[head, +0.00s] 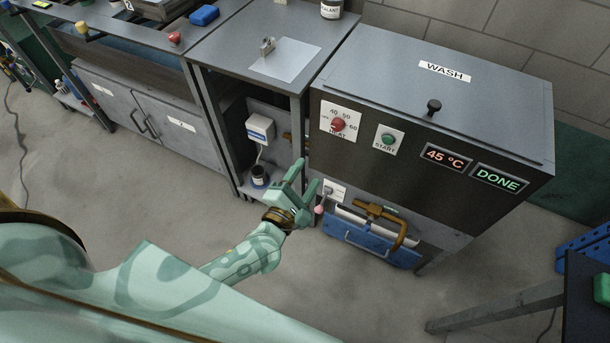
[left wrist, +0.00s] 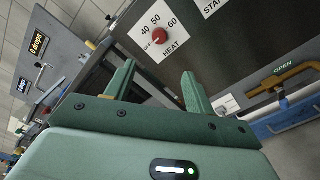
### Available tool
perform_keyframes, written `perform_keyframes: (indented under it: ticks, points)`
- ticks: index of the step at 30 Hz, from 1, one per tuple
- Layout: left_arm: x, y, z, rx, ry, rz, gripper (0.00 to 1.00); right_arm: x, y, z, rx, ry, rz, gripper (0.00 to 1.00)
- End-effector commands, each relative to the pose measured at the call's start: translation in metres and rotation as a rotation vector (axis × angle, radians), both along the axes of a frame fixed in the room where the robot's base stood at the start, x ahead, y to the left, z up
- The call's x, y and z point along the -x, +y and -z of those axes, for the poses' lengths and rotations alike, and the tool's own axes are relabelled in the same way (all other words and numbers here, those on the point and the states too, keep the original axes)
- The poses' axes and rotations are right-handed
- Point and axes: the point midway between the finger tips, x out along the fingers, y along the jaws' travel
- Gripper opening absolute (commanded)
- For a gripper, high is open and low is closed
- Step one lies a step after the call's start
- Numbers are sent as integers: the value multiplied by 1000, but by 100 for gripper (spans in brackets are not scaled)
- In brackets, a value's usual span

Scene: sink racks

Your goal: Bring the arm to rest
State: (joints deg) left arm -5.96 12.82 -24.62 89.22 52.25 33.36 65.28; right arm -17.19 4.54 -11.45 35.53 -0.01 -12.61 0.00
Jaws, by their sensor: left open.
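My left gripper (head: 302,182) is open and empty in front of the wash machine (head: 430,85), below its red heat knob (head: 338,124). In the left wrist view its two green fingers (left wrist: 158,88) stand apart with nothing between them, and the heat knob (left wrist: 160,36) shows just beyond and above them. In the head view the arm reaches in from the lower left. My right gripper is not in view.
The machine's displays (head: 472,168) read 45 °C and DONE. A blue drawer (head: 370,243) with a brass handle (head: 398,228) sits low on its front. A bench (head: 270,45) and cabinet (head: 150,115) stand left. The floor in front is clear.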

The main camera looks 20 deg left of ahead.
Motion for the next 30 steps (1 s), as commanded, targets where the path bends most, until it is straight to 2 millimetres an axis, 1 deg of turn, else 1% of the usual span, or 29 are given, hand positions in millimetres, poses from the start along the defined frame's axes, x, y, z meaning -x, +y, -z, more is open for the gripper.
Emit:
perform_keyframes:
  ticks: [9, 11, 12, 13, 14, 15, 16, 17, 18, 20, 21, 23, 24, 26, 27, 29, 30]
  points:
    - [0, 0, 0, -18, 0, 1, 54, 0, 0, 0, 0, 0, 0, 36]
    - [0, -3, 1, -84, 4, 16, 54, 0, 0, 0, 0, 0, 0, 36]
    - [1, -9, 5, -186, 10, 49, 54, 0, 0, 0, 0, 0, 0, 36]
    - [3, -13, 16, -308, 26, 87, 54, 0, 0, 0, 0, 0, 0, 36]
    - [8, -16, 34, -464, 52, 137, 54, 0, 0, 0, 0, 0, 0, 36]
    - [17, -16, 63, -675, 93, 210, 54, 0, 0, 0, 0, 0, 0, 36]
    - [26, -15, 86, -823, 127, 267, 54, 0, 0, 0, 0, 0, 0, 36]
    - [37, -14, 110, -961, 161, 331, 54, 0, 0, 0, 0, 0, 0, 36]
    - [56, -9, 142, -1134, 208, 423, 54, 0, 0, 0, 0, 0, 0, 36]
    - [89, 0, 187, -1355, 274, 571, 54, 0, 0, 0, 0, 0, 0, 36]
    - [113, 7, 214, -1483, 313, 676, 54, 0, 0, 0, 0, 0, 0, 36]
    - [153, 18, 251, -1645, 363, 844, 54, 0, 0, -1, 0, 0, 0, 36]
    - [183, 27, 272, -1733, 395, 962, 54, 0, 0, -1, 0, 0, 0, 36]
    - [229, 39, 300, -1840, 431, 1145, 54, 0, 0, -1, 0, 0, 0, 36]
    - [261, 47, 315, -1891, 452, 1267, 54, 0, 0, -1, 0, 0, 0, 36]
    - [308, 58, 332, -1939, 474, 1439, 54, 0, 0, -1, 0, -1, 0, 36]
    - [337, 64, 340, -1953, 487, 1542, 54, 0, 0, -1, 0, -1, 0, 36]
